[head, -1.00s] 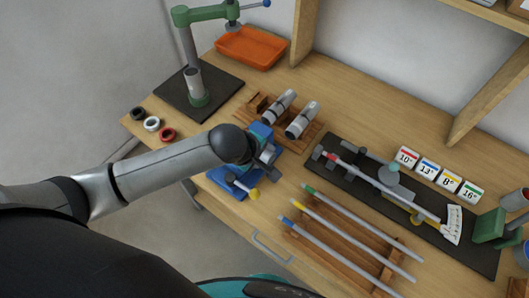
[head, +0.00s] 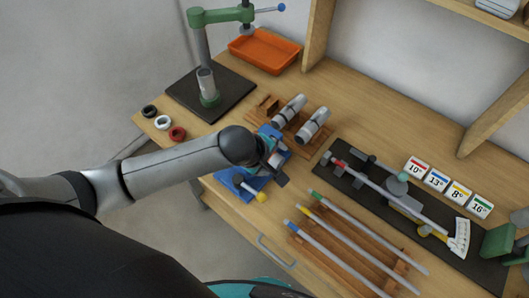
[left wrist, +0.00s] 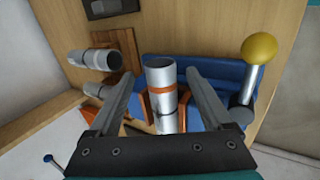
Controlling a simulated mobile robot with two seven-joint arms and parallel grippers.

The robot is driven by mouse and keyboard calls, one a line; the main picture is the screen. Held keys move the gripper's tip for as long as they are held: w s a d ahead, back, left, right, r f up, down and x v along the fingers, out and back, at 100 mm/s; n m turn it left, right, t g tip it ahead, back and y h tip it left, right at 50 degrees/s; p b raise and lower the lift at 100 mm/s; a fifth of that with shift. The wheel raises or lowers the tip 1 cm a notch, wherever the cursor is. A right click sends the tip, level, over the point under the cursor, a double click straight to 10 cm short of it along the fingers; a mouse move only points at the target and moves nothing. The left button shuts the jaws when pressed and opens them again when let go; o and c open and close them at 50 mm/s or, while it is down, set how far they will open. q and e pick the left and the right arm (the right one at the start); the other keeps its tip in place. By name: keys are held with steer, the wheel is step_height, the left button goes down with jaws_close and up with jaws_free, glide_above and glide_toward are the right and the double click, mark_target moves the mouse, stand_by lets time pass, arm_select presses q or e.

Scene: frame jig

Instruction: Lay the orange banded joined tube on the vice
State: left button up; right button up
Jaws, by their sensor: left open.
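The orange banded joined tube (left wrist: 161,88) is silver with an orange ring and stands out between my left fingers in the left wrist view. It rests at the blue vice (left wrist: 208,78), between orange-brown jaw pads. The vice (head: 232,186) also shows in the head view, with a yellow-knobbed handle, partly hidden by my arm. My left gripper (left wrist: 160,74) is open, one finger on each side of the tube, with visible gaps. In the head view the left gripper (head: 277,166) is over the vice. My right gripper is not in view.
Two silver tubes (head: 312,125) lie on a wooden rack behind the vice. Several colour-tipped rods (head: 335,242) lie on a rack at front right. A black-based gauge (head: 395,205) stands right. A green press (head: 208,85) and orange tray (head: 265,52) are at back left.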

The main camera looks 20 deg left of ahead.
arm_select(q)
steer(key=p+v, duration=0.2)
steer(key=v, duration=1.2)
steer(key=shift+r, duration=0.4)
steer(key=shift+s, duration=0.2)
